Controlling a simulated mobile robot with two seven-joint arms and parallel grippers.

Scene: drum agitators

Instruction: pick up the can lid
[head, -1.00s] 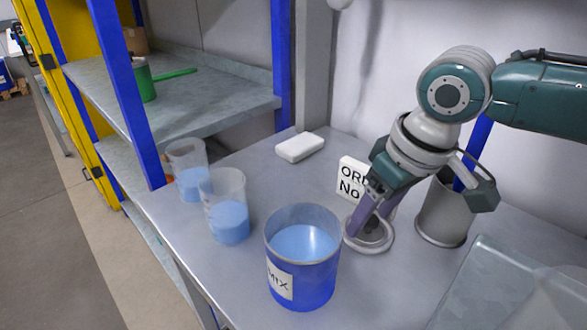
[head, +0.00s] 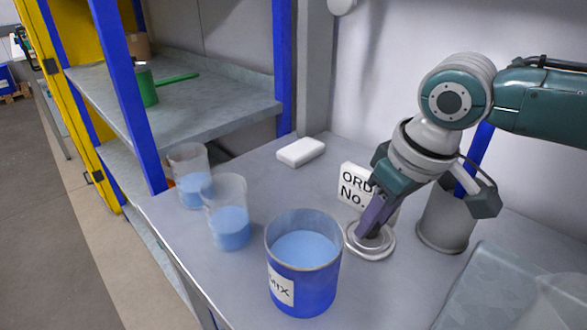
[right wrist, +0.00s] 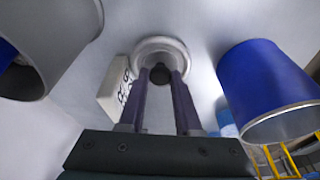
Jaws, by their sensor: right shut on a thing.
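The can lid (head: 381,251) is a round grey-white disc with a raised rim and a knob at its middle. It is on or just above the grey table, right of the blue MIX can (head: 303,280). My right gripper (head: 369,234) points down at the lid's middle and is shut on its knob. In the right wrist view the two purple fingers (right wrist: 160,80) close on the dark knob, with the lid's pale ring (right wrist: 160,45) around it. I cannot tell whether the lid touches the table. My left gripper is not in view.
Two clear beakers of blue liquid (head: 230,228) (head: 192,183) stand left of the can. A white ORDER No. block (head: 355,184) is close behind the lid, and a grey metal container (head: 446,220) stands to its right. A clear tray (head: 490,285) lies front right. A white block (head: 301,152) lies behind.

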